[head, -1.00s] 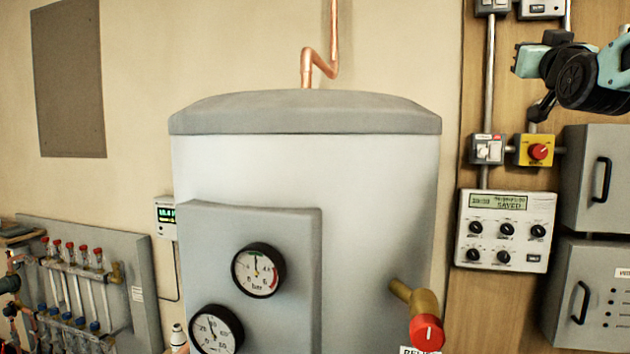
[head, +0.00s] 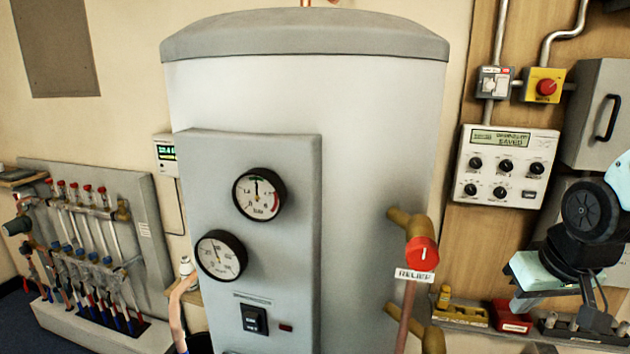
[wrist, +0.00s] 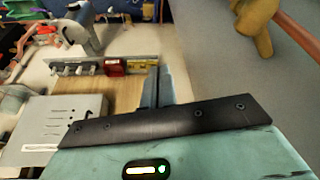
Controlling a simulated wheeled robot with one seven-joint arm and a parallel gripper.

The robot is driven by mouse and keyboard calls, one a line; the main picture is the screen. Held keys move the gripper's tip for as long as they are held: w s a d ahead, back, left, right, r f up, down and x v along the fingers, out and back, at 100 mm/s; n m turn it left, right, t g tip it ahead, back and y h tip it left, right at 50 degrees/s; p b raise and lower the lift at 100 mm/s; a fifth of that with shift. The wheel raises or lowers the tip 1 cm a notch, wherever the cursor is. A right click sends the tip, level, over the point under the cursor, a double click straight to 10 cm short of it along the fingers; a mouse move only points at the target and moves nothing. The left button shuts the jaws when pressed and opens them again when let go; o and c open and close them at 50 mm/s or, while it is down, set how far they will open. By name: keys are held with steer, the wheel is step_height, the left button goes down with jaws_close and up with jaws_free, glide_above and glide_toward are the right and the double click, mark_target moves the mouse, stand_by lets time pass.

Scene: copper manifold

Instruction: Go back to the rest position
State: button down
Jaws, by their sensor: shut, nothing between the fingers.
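My arm shows at the right edge of the head view, teal and black. My gripper (head: 597,318) hangs at its lower end, in front of the wooden wall board and the small shelf, clear of the tank. In the wrist view its narrow grey fingers (wrist: 160,82) stand together beyond the black plate. They are shut with nothing between them. Part of the arm is cut off by the picture's edge.
A grey-white tank (head: 300,90) fills the middle, with a red relief knob (head: 422,254) sticking out at its right. A white controller (head: 505,166) and a grey cabinet (head: 590,115) are on the board. A pipe manifold (head: 85,245) stands at left.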

steer(key=s+a+f+n+g+b, duration=0.2)
steer(key=s+a+n, duration=0.2)
steer(key=s+a, duration=0.4)
steer(key=s+a+f+n+g+b, duration=0.1)
steer(key=s+a+n+g+b, duration=0.1)
steer(key=s+a, duration=0.7)
steer(key=shift+a+f+n+y, duration=0.3)
steer(key=shift+a+f+n, duration=0.1)
steer(key=shift+a+n, duration=0.45)
steer(key=shift+d, duration=0.1)
